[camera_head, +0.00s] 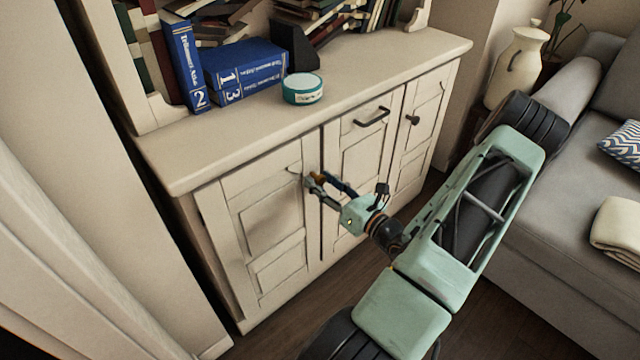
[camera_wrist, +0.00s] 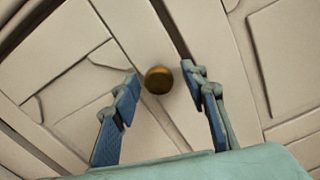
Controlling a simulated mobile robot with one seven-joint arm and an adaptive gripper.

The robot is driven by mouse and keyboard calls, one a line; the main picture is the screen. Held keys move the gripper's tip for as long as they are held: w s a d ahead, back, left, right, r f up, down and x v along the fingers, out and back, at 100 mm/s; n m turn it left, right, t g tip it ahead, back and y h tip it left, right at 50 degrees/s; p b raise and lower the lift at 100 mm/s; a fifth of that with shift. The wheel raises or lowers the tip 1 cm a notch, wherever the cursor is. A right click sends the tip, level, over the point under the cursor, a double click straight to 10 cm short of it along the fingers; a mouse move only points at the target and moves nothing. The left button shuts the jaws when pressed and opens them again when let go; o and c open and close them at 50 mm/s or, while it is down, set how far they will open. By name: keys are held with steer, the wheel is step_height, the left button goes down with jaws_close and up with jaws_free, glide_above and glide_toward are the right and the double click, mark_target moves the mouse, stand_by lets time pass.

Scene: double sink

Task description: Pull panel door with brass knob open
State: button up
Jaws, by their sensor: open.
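The cream panel door (camera_head: 268,220) is the left front of the cabinet, and it also fills much of the wrist view (camera_wrist: 75,45). Its round brass knob (camera_wrist: 158,80) shows between my two blue fingertips in the wrist view, near the door's edge. My gripper (camera_wrist: 160,76) is open, with one finger on each side of the knob and a visible gap to each. In the head view my gripper (camera_head: 322,184) is at the door's upper right edge and partly hides the knob. A narrow dark line runs along that edge; I cannot tell whether the door is ajar.
The middle front has a dark bar handle (camera_head: 372,117), and the right door has a dark knob (camera_head: 412,120). Blue books (camera_head: 245,72) and a teal tin (camera_head: 303,88) stand on the cabinet top. A grey sofa (camera_head: 545,215) is at right. Wooden floor lies before the cabinet.

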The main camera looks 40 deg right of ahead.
steer(key=shift+w, duration=0.4)
steer(key=shift+c, duration=0.6)
jaws_close()
